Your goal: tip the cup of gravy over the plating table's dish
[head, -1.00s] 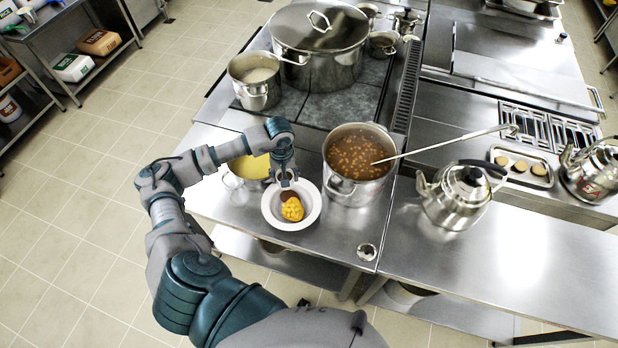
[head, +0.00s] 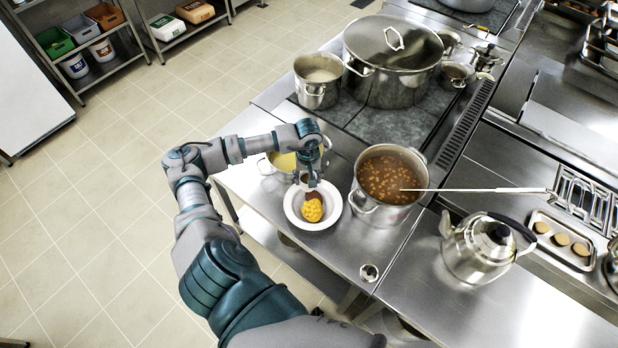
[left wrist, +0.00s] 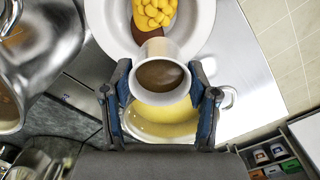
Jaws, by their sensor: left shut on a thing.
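My left gripper (head: 313,180) is shut on a small light cup (left wrist: 160,48), between its two fingers in the left wrist view. Brown gravy (left wrist: 159,76) shows inside the cup. The cup is at the near edge of a white dish (left wrist: 207,30) in that view and overlaps its rim; how far it is tilted I cannot tell. The dish also shows in the head view (head: 292,211) on the steel plating table (head: 345,252). Yellow food (left wrist: 154,12) lies in the dish beside a brown patch (left wrist: 121,31). My right gripper is not in view.
A pot of yellow liquid (head: 282,161) stands behind the dish, partly hidden by my left arm. A pot of bean soup (head: 388,185) with a ladle (head: 480,190) stands to the right. A kettle (head: 480,250) is further right. The table's front right is mostly clear.

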